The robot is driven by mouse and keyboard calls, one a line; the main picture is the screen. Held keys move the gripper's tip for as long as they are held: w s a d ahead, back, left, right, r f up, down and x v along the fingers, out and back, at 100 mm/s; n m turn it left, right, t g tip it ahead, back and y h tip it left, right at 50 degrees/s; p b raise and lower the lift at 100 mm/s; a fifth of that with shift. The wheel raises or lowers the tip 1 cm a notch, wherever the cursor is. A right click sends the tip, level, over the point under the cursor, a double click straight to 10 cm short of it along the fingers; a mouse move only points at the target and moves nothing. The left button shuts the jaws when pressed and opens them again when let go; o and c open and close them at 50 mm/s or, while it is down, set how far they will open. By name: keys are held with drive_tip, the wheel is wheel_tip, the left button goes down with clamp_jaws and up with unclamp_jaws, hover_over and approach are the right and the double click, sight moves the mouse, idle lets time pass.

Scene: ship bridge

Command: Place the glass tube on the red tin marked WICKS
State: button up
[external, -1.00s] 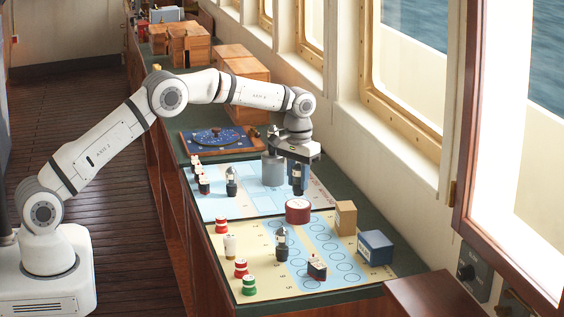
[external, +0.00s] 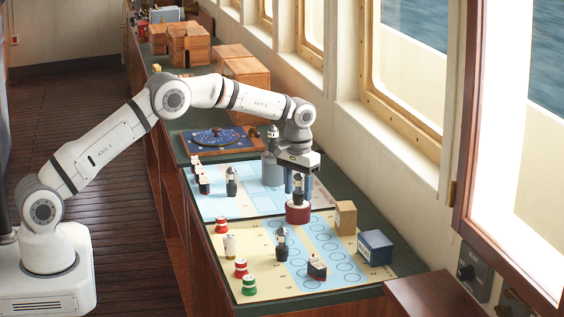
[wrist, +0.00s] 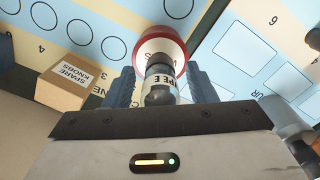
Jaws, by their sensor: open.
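The red tin (external: 298,213) stands on the chart-covered counter, below my gripper. In the wrist view its round top with a red rim (wrist: 163,33) shows at the upper middle. The tin's WICKS marking cannot be read.
A grey tin (external: 272,170) with another tube on it stands just behind. Other tubes stand at left (external: 231,183) and in front (external: 281,245). A cardboard box (external: 345,217), labelled SPARE KNOBS in the wrist view, and a blue box (external: 375,247) stand to the right.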

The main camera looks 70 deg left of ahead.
wheel_tip(320, 180, up, 12)
drive_tip(key=shift+r+b, duration=0.25)
drive_tip(key=shift+b, duration=0.35)
drive_tip(key=s+d+r+m+t, duration=0.1)
drive_tip(key=s+d+r+m, duration=0.1)
drive_tip(key=s+d+r, duration=0.55)
drive_tip(key=s+d+r+m+t, duration=0.1)
drive_tip(key=s+d+r, duration=0.25)
drive_tip(key=s, duration=0.65)
drive_tip(key=s+d+f+m, duration=0.2)
drive_tip(key=s+d+f, duration=0.1)
drive_tip(key=s, duration=1)
drive_tip(key=s+d+f+m+t, duration=0.1)
drive_tip(key=s+d+f, duration=0.3)
drive_tip(key=s, duration=1)
drive_tip(key=shift+s+m+t, duration=0.2)
drive_tip(key=shift+m+t, duration=0.1)
drive_tip(key=shift+m, duration=0.1)
drive_tip(key=shift+f, duration=0.2)
